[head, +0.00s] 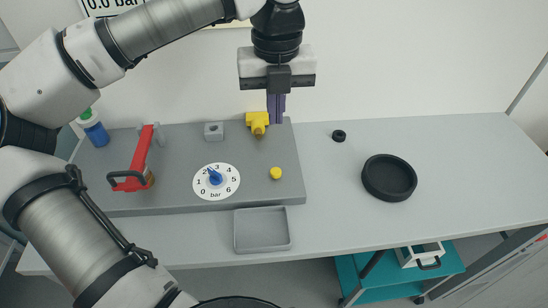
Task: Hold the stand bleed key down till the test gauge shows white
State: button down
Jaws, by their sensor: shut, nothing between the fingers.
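The grey stand (225,197) lies on the left part of the bench. A small round yellow button (275,173), which looks like the bleed key, sits on its right side, uncovered. A white dial (203,190) marked in bar has a blue knob pointing near 3. A white display (100,4) on the wall reads 0.0 bar; it is cut by the top edge and I cannot tell if it is the test gauge. My gripper (276,121) is shut and empty, pointing down at the stand's back right, behind the button and beside a yellow fitting (257,121).
A red lever (137,162), a blue bottle (95,132) and a grey block (213,131) are at left. An empty grey tray (262,246) lies in front. A black ring (389,178) and small black piece (339,136) lie right; the bench's far right is clear.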

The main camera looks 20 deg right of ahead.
aim_at(276, 174)
jog(key=shift+s, duration=0.1)
notch_tip(276, 174, down, 14)
jog(key=p, duration=0.3)
dwell(0.4)
